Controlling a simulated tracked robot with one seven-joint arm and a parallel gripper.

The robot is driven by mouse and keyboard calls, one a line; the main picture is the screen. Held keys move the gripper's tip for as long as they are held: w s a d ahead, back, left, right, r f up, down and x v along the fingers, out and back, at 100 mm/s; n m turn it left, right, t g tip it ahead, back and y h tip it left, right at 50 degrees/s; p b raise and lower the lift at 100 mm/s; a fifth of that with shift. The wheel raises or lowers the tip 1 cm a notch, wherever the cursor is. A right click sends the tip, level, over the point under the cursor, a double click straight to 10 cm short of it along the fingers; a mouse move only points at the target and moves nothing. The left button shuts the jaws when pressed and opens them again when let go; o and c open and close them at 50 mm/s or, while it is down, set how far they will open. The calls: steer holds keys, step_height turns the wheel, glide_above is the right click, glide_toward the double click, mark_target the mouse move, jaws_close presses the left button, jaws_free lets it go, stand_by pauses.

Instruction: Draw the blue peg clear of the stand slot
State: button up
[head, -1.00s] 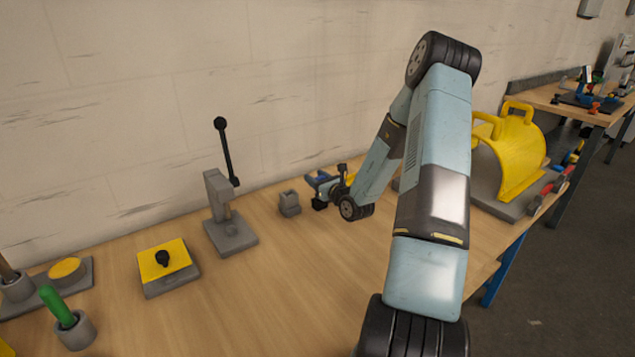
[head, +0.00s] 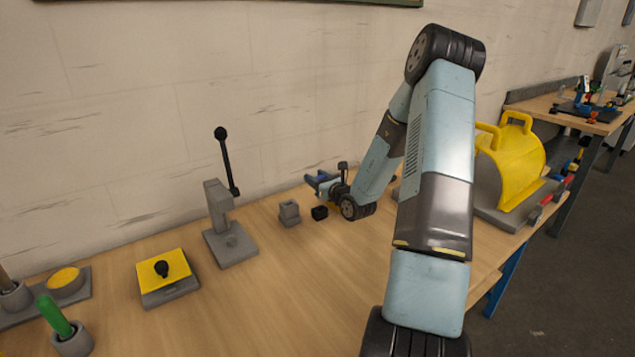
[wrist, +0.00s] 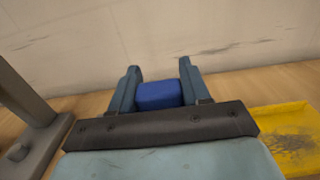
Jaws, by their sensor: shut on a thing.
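The blue peg (wrist: 160,95) shows in the wrist view as a blue block between the two fingers of my gripper (wrist: 160,80). My gripper is shut on it. In the head view my gripper (head: 317,180) is small and far off, above the back of the bench, with its fingers pointing left. A small grey block with an opening in its top (head: 289,213) stands below and left of it. A small black block (head: 319,213) sits just below it, apart from the fingers. I cannot tell which of these is the stand, and no slot shows around the peg.
A grey lever press (head: 230,245) stands left on the bench, with a yellow-topped box (head: 165,273) and a green-handled tool in a cup (head: 55,315) farther left. A yellow guard (head: 515,160) stands right. The wall is close behind. The bench front is clear.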

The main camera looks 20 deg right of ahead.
steer(key=shift+r, duration=0.95)
